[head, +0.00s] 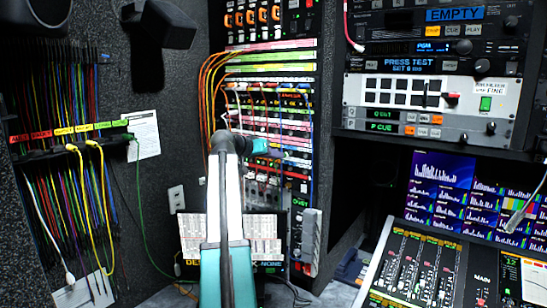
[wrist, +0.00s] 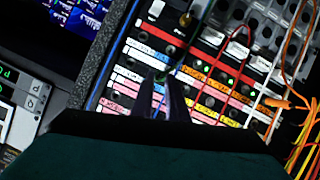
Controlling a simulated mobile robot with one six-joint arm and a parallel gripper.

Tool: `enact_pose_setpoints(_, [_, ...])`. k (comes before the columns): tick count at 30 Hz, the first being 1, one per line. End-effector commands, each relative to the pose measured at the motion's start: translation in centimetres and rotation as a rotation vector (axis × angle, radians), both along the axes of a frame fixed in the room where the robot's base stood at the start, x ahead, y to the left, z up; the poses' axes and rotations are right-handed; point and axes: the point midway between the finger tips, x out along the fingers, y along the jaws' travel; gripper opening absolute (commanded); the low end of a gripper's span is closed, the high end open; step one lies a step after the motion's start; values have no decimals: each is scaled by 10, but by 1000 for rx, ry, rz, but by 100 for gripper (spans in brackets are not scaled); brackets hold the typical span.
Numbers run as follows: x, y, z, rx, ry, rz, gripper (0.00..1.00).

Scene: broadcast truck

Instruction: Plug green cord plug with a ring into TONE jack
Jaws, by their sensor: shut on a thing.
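My gripper (head: 262,147) is in front of the patch panel (head: 268,118) in the head view. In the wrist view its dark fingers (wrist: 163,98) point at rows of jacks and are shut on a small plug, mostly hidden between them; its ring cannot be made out. A thin green cord (head: 138,185) hangs at the left in the head view, from the cord rack toward the floor. I cannot read which jack is TONE. The panel's labelled strips (wrist: 150,55) fill the middle of the wrist view. Whether the plug touches a jack is not clear.
Orange cords (head: 207,85) and a red cord (wrist: 233,48) loop across the panel near the gripper. A rack of hanging cords (head: 60,100) is on the left wall. Screens (head: 438,190) and a mixing console (head: 420,262) stand at the right.

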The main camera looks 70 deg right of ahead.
Motion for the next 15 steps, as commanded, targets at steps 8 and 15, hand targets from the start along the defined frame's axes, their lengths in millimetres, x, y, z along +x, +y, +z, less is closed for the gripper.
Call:
enact_pose_setpoints(8, [-1,-5,0,0,0,0,0])
enact_pose_setpoints(15, [-2,-9,0,0,0,0,0])
